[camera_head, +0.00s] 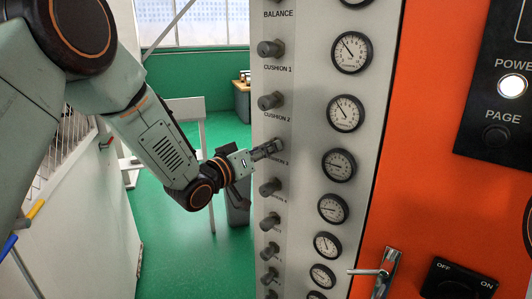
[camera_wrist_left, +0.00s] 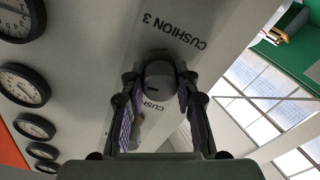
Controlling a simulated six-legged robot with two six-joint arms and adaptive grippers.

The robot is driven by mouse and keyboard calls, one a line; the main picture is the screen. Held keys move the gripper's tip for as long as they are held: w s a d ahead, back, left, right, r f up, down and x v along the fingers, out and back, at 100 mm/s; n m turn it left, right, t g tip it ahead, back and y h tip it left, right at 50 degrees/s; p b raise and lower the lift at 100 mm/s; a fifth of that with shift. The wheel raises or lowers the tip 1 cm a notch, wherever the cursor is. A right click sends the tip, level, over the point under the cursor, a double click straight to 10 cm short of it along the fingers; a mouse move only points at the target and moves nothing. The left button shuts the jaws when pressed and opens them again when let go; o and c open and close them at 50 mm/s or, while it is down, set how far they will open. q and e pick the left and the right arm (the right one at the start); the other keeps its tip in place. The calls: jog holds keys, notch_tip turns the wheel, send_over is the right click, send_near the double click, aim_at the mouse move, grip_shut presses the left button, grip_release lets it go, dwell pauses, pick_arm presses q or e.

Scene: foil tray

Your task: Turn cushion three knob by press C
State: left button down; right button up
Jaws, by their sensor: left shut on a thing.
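The cushion three knob (camera_wrist_left: 160,78) sits between the fingers of my left gripper in the left wrist view, with the "CUSHION 3" label beside it. My left gripper (camera_head: 268,150) reaches the grey panel from the left and is shut on this knob; in the head view the fingers largely hide it. It also shows in the left wrist view (camera_wrist_left: 155,105), with one finger on each side of the knob. The round gauge (camera_head: 339,165) in the same row has a white face and a dark rim. My right gripper is not in view.
The cushion two knob (camera_head: 271,100) is just above my left gripper, and another knob (camera_head: 270,187) is just below. Several gauges line the panel (camera_head: 303,130). An orange cabinet (camera_head: 430,170) with a handle (camera_head: 381,272) stands right. Green floor (camera_head: 180,255) is open behind.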

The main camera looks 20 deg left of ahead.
pick_arm(q)
jog(key=m+b, duration=0.1)
jog(key=m, duration=0.4)
jog(key=shift+f+m+b, duration=0.1)
jog(key=shift+m+b, duration=0.2)
jog(key=shift+b, duration=0.1)
jog(key=m+b, duration=0.2)
jog(key=m, duration=0.3)
jog(key=shift+m, duration=0.4)
jog(key=shift+b, duration=0.35)
jog(key=c, duration=1)
grip_release()
jog(key=shift+s, duration=0.1)
